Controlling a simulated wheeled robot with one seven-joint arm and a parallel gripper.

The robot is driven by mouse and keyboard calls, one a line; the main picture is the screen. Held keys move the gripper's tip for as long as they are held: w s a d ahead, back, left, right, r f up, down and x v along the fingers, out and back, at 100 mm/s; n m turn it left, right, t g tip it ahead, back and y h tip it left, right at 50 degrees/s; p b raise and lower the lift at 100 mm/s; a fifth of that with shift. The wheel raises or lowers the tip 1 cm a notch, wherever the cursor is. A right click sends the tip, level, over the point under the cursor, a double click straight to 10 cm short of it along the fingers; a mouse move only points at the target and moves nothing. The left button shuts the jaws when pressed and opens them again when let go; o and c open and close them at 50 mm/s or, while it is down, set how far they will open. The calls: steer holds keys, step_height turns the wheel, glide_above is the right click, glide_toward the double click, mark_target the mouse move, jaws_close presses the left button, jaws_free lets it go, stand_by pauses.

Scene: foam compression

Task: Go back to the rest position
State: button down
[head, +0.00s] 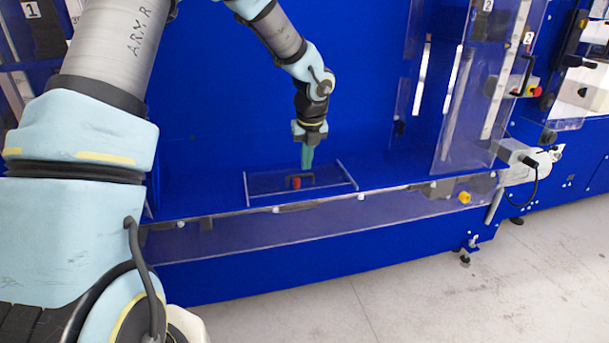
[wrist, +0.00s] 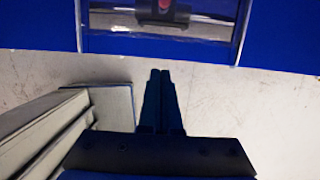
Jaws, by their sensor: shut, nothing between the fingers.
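My gripper (head: 307,158) hangs from my arm, pointing down above the blue machine's ledge. Its teal fingers are together with nothing between them. In the wrist view the dark fingers of my gripper (wrist: 160,76) also show side by side, closed. Just below the fingertips in the head view is a small red and black piece (head: 296,182) inside a clear-edged tray (head: 262,190). The piece also shows at the top of the wrist view (wrist: 165,5). I cannot tell the exact gap between the fingertips and the piece.
The blue machine (head: 230,120) has a back wall behind my gripper and clear panels (head: 470,110) to the right. A clear strip (head: 300,225) runs along its front edge. A yellow knob (head: 464,198) sits at the right. The grey floor (head: 450,290) in front is open.

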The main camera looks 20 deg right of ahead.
steer(key=s+a+r+m, duration=0.1)
steer(key=s+a+m, duration=0.3)
steer(key=a+m, duration=0.7)
steer(key=s+a+r+m, duration=0.2)
steer(key=s+a+m, duration=0.3)
steer(key=a+m, duration=0.6)
steer(key=s+a+r+m+g, duration=0.1)
steer(key=s+a+m, duration=0.4)
steer(key=a+m, duration=0.6)
steer(key=m, duration=0.2)
steer(key=shift+r+m, duration=0.3)
steer(key=shift+m, duration=0.1)
steer(key=shift+a, duration=0.1)
